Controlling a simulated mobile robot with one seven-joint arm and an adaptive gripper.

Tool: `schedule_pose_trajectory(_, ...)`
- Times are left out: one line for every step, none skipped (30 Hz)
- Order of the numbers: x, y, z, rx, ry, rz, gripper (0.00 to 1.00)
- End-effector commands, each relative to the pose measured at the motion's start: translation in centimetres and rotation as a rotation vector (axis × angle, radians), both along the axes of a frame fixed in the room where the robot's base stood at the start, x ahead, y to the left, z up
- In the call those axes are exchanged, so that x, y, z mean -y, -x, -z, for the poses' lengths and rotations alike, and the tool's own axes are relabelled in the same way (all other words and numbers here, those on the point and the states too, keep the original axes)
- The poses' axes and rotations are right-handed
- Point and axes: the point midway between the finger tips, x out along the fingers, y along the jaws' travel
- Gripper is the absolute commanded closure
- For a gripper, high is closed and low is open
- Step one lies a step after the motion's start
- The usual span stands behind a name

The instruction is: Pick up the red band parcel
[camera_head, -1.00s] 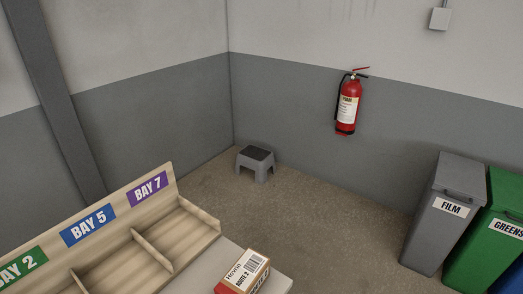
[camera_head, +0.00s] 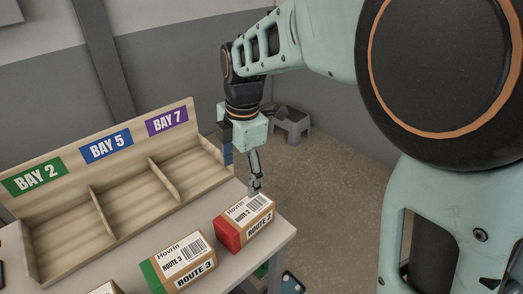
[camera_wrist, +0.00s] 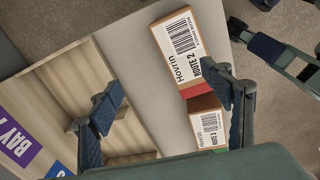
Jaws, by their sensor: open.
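The red band parcel (camera_head: 247,220) is a brown box with a white ROUTE 2 label and a red end, lying on the table near its right end. In the wrist view the parcel (camera_wrist: 180,45) shows at the upper middle, its red end towards the ROUTE 3 parcel. My gripper (camera_head: 241,172) points down with its fingers apart and empty. In the head view one fingertip overlaps the parcel's far top edge; I cannot tell whether it touches. In the wrist view my gripper's (camera_wrist: 168,105) gap lies mostly over bare table, with the parcel towards the right finger.
A green band ROUTE 3 parcel (camera_head: 179,262) lies to the left on the grey table (camera_head: 277,241). Part of another parcel (camera_head: 104,288) shows at the bottom edge. The wooden bay shelf (camera_head: 120,135), with BAY 2, BAY 5 and BAY 7 signs, stands behind; its visible compartments are empty. A grey step stool (camera_head: 292,122) stands on the floor.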

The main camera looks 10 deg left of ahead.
Motion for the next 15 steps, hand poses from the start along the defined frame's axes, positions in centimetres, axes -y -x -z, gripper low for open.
schedule_pose_trajectory(0.4,1.0,1.1,-0.021,0.038,-0.064,0.28)
schedule_pose_trajectory(0.6,1.4,1.5,-0.031,0.057,-0.097,0.28)
schedule_pose_trajectory(0.8,1.9,2.0,-0.042,0.074,-0.130,0.28)
schedule_pose_trajectory(0.9,2.2,2.4,-0.049,0.085,-0.149,0.28)
schedule_pose_trajectory(1.0,2.3,2.8,-0.053,0.092,-0.162,0.28)
schedule_pose_trajectory(1.1,2.5,3.4,-0.057,0.098,-0.172,0.28)
schedule_pose_trajectory(1.1,2.5,3.9,-0.059,0.101,-0.176,0.28)
schedule_pose_trajectory(1.2,2.6,4.4,-0.060,0.101,-0.178,0.28)
schedule_pose_trajectory(1.2,2.6,5.0,-0.059,0.101,-0.177,0.28)
schedule_pose_trajectory(1.2,2.6,5.5,-0.059,0.101,-0.176,0.28)
schedule_pose_trajectory(1.1,2.6,6.0,-0.059,0.099,-0.175,0.28)
schedule_pose_trajectory(1.1,2.6,6.6,-0.059,0.099,-0.175,0.28)
schedule_pose_trajectory(1.1,2.6,6.9,-0.057,0.098,-0.174,0.28)
schedule_pose_trajectory(1.1,2.5,7.2,-0.057,0.097,-0.174,0.28)
schedule_pose_trajectory(1.1,2.5,7.5,-0.056,0.096,-0.173,0.28)
